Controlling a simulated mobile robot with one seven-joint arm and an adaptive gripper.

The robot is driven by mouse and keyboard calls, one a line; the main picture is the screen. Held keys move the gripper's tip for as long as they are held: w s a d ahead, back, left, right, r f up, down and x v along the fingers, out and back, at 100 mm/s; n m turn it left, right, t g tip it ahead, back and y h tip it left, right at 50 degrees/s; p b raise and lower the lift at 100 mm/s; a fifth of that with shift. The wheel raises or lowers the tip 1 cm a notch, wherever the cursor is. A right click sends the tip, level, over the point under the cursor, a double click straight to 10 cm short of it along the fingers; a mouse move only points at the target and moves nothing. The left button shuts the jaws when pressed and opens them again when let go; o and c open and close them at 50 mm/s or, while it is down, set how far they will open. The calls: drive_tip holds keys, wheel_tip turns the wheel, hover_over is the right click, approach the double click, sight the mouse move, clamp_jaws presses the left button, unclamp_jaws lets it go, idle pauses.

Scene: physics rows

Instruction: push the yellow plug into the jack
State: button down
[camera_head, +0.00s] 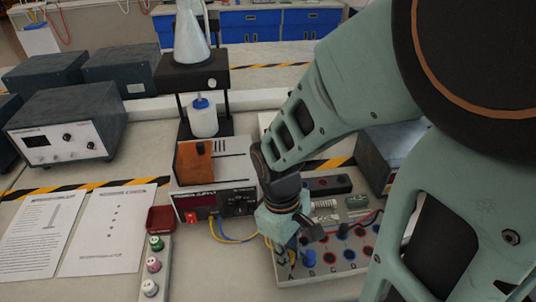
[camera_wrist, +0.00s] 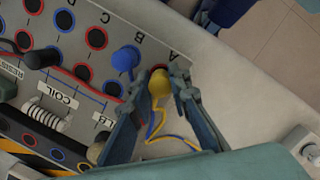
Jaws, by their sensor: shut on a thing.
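The yellow plug (camera_wrist: 160,86) is between the two fingers of my gripper (camera_wrist: 158,92) in the wrist view, with its yellow cable running back between them. My gripper is shut on it. The plug is over the corner of the jack board (camera_wrist: 88,98), by the letter A. A red-ringed jack (camera_wrist: 157,69) shows partly behind the plug; whether the plug's tip is inside it cannot be told.
A blue plug (camera_wrist: 125,60) stands in the board close beside my left finger. A black plug (camera_wrist: 42,58) and a coil (camera_wrist: 47,117) are farther left. The power supply (camera_head: 213,204) with blue and yellow cables (camera_head: 232,236) stands left of my gripper in the head view.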

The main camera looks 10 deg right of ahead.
drive_tip(key=shift+f+b, duration=0.5)
drive_tip(key=shift+f, duration=0.15)
drive_tip(key=c, duration=1.3)
unclamp_jaws()
drive_tip(key=shift+r, duration=0.15)
drive_tip(key=shift+r+p, duration=3.1)
